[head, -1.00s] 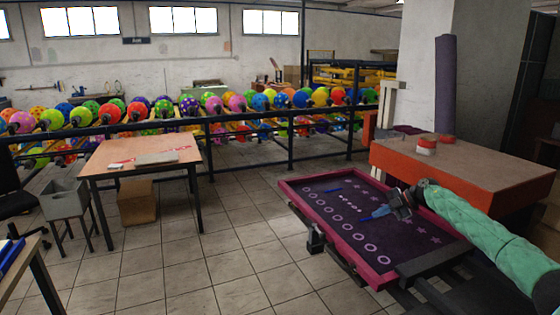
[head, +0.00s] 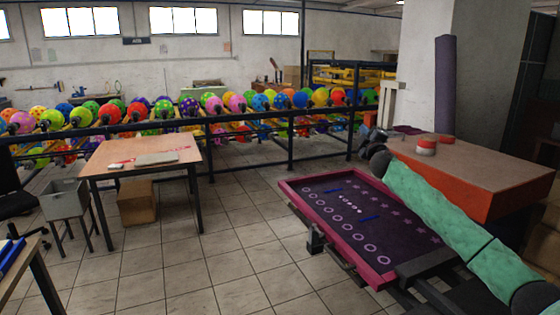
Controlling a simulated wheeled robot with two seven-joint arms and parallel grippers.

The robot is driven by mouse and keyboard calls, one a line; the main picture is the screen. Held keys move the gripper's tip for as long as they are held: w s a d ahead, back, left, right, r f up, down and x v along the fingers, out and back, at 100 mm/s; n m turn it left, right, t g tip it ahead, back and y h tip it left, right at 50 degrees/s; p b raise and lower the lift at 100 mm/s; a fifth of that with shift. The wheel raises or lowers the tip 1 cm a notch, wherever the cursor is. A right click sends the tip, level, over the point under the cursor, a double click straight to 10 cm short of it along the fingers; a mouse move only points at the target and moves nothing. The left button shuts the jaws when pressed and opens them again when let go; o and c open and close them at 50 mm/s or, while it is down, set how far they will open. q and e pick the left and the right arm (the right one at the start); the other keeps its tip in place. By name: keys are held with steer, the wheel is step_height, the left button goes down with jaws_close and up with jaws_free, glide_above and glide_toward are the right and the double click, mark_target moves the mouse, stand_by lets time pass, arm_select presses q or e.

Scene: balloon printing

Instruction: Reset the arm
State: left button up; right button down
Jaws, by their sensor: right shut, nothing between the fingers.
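My right arm, in a green sleeve, comes in from the lower right. My right gripper (head: 370,132) is raised at the arm's far end, left of the orange table and beyond the printing board. It is shut and empty, clear of the board. The board (head: 287,188) has a magenta frame and a dark surface with printed rings, dots and stars. My left gripper is out of view.
An orange table (head: 480,173) with red-and-white round pieces (head: 426,146) stands right of the board, close to my right arm. A wooden table (head: 120,162) stands at left. Racks of coloured balloons line the back. The tiled floor between is clear.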

steer(key=s+a+f+m+g+h, duration=0.1)
steer(key=s+a+f+m+g, duration=0.2)
steer(key=s+f, duration=0.55)
steer(key=s+a+f+m+g+h, duration=0.2)
steer(key=s+a+f+m+g, duration=0.3)
steer(key=f, duration=0.7)
steer(key=s+a+f+m+g+h, duration=0.1)
steer(key=s+f+g, duration=0.1)
steer(key=s+f, duration=0.7)
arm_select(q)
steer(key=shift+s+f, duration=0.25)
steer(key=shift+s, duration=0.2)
arm_select(e)
steer(key=s+a+f+m+g+y, duration=0.1)
steer(key=s+f+g, duration=0.2)
steer(key=s+f, duration=1.1)
steer(key=s+a+f+m+g+y, duration=0.1)
steer(key=s+f+g, duration=0.3)
steer(key=s+f, duration=1.1)
steer(key=s+a+f+m+g+y, duration=0.1)
steer(key=s+a+f+g, duration=0.2)
steer(key=s+f, duration=1.1)
steer(key=s, duration=1.1)
steer(key=shift+s+a+f+m, duration=0.2)
steer(key=shift+f+m, duration=0.1)
steer(key=shift+m, duration=0.1)
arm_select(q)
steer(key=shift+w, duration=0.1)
